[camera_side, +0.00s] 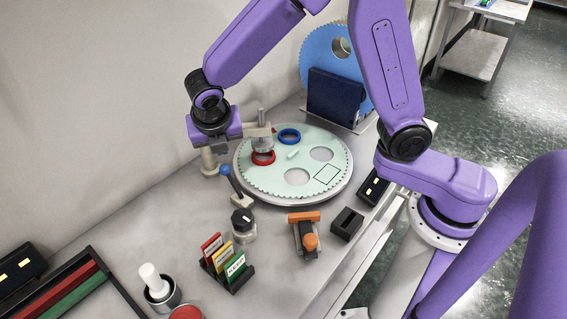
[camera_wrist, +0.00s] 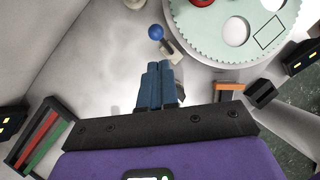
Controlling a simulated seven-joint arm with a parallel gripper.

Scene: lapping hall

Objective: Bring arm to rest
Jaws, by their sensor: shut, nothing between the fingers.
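My gripper shows in the wrist view (camera_wrist: 159,66) with its two blue fingers together and nothing between them. In the side view my purple hand hangs at the back left of the bench, beside the round pale green toothed plate (camera_side: 297,204). A red ring (camera_side: 263,160) and a blue ring (camera_side: 289,136) lie on the plate.
A metal weight (camera_side: 262,144) on a beige arm stands over the red ring. In front are a black knob (camera_side: 242,220), a card rack (camera_side: 236,280), an orange-topped tool (camera_side: 304,217) and a black block (camera_side: 346,223). A cup (camera_side: 162,297) stands front left. A blue toothed disc (camera_side: 318,44) stands behind.

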